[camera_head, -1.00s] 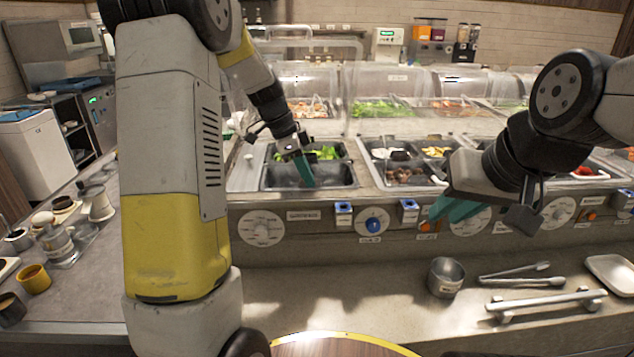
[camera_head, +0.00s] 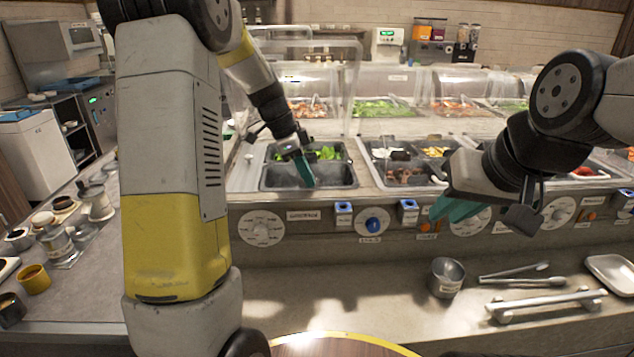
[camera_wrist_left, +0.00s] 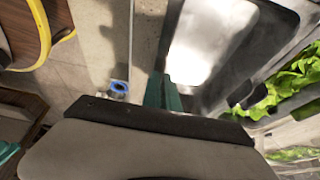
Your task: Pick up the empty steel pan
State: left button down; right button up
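The empty steel pan (camera_head: 330,177) sits in the counter well at the front, before a pan of green lettuce (camera_head: 328,153). My left gripper (camera_head: 306,172) points down at the pan's front side. In the left wrist view its teal fingers (camera_wrist_left: 163,93) lie close together at the near rim of the pan (camera_wrist_left: 205,40), with no clear gap, and seem shut on that wall. The fingertips are partly hidden. My right gripper (camera_head: 455,208) hangs over the counter front at the right, away from the pan; the gap between its fingers is unclear.
Filled food pans (camera_head: 405,173) stand right of the empty pan. A clear guard (camera_head: 300,85) rises behind. A small steel cup (camera_head: 445,277), tongs (camera_head: 515,275) and a white tray (camera_head: 612,270) lie on the lower shelf. Jars and cups crowd the left counter.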

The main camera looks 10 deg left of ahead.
pick_arm(q)
jog(key=shift+r, duration=0.1)
notch_tip(320, 180, up, 10)
dwell(0.6)
jog(key=shift+s, duration=0.1)
